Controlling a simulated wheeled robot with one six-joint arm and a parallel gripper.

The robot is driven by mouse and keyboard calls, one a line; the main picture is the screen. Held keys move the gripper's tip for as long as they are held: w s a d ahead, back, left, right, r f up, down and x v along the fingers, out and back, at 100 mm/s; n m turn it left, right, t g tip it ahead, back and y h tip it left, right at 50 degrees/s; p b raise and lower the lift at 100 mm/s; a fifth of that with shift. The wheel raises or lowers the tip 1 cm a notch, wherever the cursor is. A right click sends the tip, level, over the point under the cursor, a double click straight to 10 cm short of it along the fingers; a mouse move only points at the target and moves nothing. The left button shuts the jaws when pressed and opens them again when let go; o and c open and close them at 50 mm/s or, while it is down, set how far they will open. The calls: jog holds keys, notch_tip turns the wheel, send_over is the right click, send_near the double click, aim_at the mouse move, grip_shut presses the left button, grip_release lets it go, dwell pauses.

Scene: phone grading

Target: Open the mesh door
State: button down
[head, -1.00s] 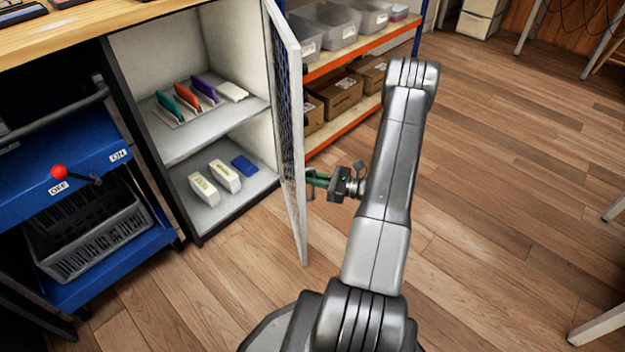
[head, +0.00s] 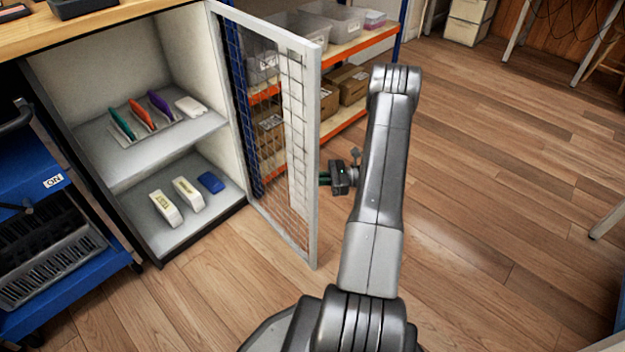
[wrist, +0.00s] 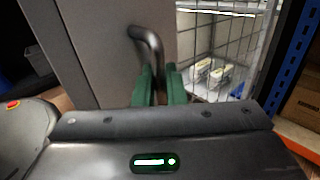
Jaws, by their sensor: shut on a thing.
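The mesh door (head: 312,150) is a pale frame with wire mesh. It stands swung out from the cabinet (head: 150,45), hinged on the cabinet's right side, and the cabinet front is open. My gripper (head: 322,179) is at the door's free edge, on its right. In the wrist view the green fingers (wrist: 159,88) of my gripper are closed on the dark bent door handle (wrist: 150,45). The handle is hidden in the head view. The mesh (wrist: 225,50) shows to the right of the fingers in the wrist view.
Several coloured items (head: 150,110) stand on the cabinet's upper shelf, with white and blue items (head: 180,195) below. A blue cart (head: 70,282) stands at left. A shelf rack (head: 350,45) with bins and boxes is behind the door. The wood floor (head: 500,200) at right is clear.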

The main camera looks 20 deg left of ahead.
jog(key=c, duration=1.6)
grip_release()
jog(key=shift+d, duration=0.1)
jog(key=p+v, duration=0.3)
jog(key=v, duration=1)
jog(key=shift+w+d, duration=0.15)
jog(key=shift+d, duration=0.1)
jog(key=b+x, duration=0.3)
jog(key=x, duration=1.1)
